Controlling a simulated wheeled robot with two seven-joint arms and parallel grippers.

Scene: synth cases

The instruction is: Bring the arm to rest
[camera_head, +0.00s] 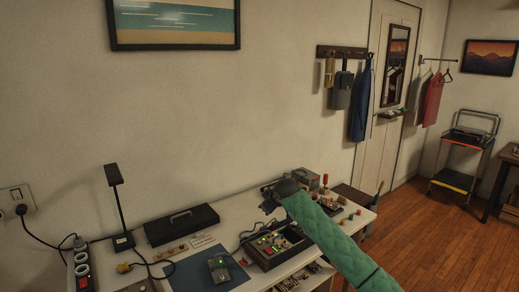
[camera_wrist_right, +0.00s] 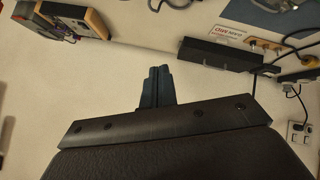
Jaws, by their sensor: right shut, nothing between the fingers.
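My right arm, in a green sleeve (camera_head: 330,240), reaches in from the lower right of the head view over the workbench. Its dark right gripper (camera_head: 267,206) is above the bench, near the back of a control box with lit buttons (camera_head: 264,243). In the right wrist view the gripper (camera_wrist_right: 157,72) has its two fingers together, with nothing between them. The pale bench top (camera_wrist_right: 110,85) shows behind the fingers. Whether the gripper touches anything cannot be told from the head view, but it looks clear of things in the wrist view. My left gripper is not in view.
A grey box (camera_head: 307,178) and small parts stand right. Open wooden floor (camera_head: 440,240) lies beyond.

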